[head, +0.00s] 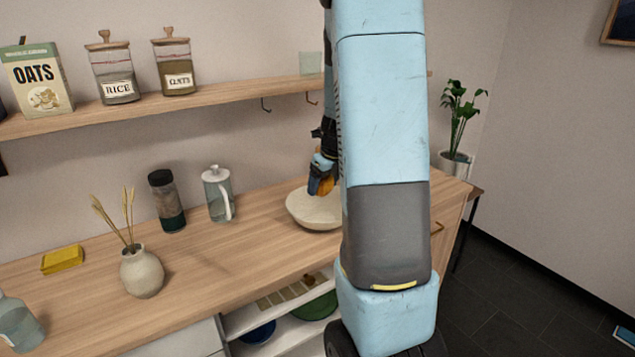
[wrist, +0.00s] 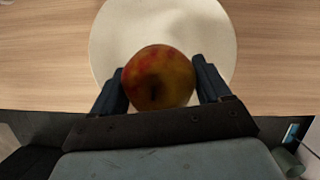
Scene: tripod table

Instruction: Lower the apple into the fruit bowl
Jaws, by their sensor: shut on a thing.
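The apple (wrist: 160,78), red and yellow-brown, is between the two fingers of my gripper (wrist: 161,84) in the wrist view. My gripper is shut on it. The fruit bowl (wrist: 113,45) is cream and round, and lies beneath the apple in the wrist view. In the head view the bowl (head: 308,214) stands on the wooden counter, partly hidden by my arm. My gripper (head: 321,190) shows just above the bowl's rim there, with an orange-brown patch of the apple (head: 326,186). How far the apple is from the bowl's bottom I cannot tell.
The wooden counter (head: 228,253) holds a glass pitcher (head: 219,195), a dark-lidded jar (head: 167,202), a vase with dry stems (head: 142,272) and a yellow sponge (head: 62,260). A shelf (head: 228,97) runs above, and a potted plant (head: 457,125) stands at right.

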